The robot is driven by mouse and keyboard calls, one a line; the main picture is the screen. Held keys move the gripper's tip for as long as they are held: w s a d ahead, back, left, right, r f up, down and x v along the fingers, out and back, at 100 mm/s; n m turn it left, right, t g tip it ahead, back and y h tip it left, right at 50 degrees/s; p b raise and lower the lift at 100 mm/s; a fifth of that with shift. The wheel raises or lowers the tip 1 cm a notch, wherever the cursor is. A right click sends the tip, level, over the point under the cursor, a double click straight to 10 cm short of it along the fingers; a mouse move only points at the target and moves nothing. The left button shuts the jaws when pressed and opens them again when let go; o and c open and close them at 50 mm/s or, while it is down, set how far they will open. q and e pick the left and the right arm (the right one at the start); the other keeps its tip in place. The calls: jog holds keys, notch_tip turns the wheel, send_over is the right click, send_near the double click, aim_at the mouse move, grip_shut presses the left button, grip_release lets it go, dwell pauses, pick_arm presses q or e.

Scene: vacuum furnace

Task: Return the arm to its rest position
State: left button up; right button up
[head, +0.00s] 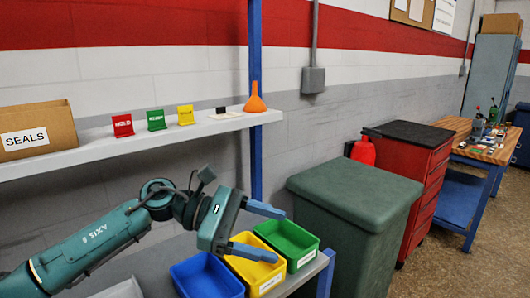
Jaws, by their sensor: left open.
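My left arm comes in from the lower left of the head view. Its gripper (268,232) is open and its two blue fingers point right. I see nothing between the fingers. In the picture the fingers lie over the yellow bin (262,279) and the green bin (298,249); I cannot tell the height between them. A blue bin (205,279) sits left of the yellow one. My right gripper is not in view.
Above, a shelf (150,135) holds a SEALS box (38,130), red (123,125), green (156,120) and yellow (186,115) tags and an orange funnel (255,98). A blue post (255,170) stands close behind the gripper. A green lidded bin (350,215) and red cabinet (425,180) stand right.

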pick_arm(q)
jog(key=s+a+f+m+t+y, duration=0.1)
jog(key=a+f+m+t+y, duration=0.2)
jog(key=f+m+t, duration=0.95)
jog(key=s+a+f+m+t+y, duration=0.2)
jog(key=a+f+m+t, duration=0.35)
jog(key=m, duration=1.15)
jog(key=s+a+f+n+g+y, duration=0.3)
jog(key=s+f+n, duration=0.4)
jog(key=f, duration=0.3)
jog(key=s+a+f+n+g+y, duration=0.3)
jog(key=s+a+f+n+y, duration=0.1)
jog(key=s+f+n, duration=0.3)
notch_tip(320, 180, down, 4)
jog(key=shift+s+r, duration=0.1)
jog(key=shift+s, duration=1.05)
